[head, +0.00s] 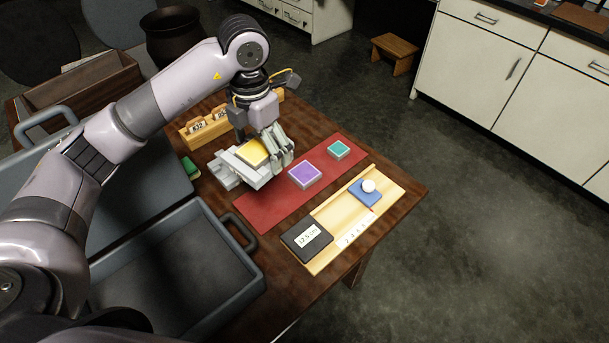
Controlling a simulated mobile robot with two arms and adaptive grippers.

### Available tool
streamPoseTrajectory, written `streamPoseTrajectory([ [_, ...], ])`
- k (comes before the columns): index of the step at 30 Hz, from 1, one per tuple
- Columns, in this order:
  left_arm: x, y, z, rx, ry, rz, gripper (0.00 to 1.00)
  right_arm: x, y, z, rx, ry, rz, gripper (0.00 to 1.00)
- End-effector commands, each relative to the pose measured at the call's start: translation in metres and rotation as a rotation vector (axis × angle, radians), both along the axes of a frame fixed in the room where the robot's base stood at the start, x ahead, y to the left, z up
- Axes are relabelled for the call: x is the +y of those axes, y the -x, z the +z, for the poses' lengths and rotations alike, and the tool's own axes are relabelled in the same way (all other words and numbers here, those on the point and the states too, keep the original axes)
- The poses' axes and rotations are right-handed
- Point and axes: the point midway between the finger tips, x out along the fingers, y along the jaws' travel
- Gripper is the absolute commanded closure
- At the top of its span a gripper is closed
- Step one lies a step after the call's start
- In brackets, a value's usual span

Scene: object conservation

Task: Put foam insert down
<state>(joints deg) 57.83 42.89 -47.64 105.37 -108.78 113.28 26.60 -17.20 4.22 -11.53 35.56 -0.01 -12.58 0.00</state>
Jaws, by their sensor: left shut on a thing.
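A purple-topped block (305,173) and a smaller teal-topped block (339,149) sit apart on the red mat (262,211), to the right of the gripper. My right gripper is not in view.
A wooden board (325,216) holds a dark labelled pad (306,240) and a blue pad (365,193) with a white ball. A wooden card holder (203,129) stands behind the gripper. A grey tray (190,208) is at the front left. The table's right edge is near the board.

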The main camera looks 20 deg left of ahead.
Motion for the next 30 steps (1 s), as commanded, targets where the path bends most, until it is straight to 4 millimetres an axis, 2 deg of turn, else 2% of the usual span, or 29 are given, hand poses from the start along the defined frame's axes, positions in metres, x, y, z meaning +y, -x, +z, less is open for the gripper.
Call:
streamPoseTrajectory([
  [3, 0.004, -0.006, 0.003, 0.000, 0.001, 0.202, 0.40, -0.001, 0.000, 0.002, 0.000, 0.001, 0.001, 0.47],
  [9, 0.010, -0.013, 0.005, 0.001, 0.001, 0.486, 0.40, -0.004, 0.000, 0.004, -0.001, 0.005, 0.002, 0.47],
  [17, 0.013, -0.016, 0.003, 0.002, 0.000, 0.651, 0.40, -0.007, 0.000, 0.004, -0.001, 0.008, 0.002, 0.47],
  [20, 0.012, -0.016, -0.010, 0.005, 0.001, 0.661, 0.40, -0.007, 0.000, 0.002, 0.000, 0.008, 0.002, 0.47],
  [23, 0.013, -0.015, -0.033, 0.008, -0.002, 0.662, 0.40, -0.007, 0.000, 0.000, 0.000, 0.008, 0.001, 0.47],
  [30, 0.013, -0.014, -0.096, 0.007, -0.003, 0.661, 0.40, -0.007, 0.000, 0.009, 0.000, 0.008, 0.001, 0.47],
])
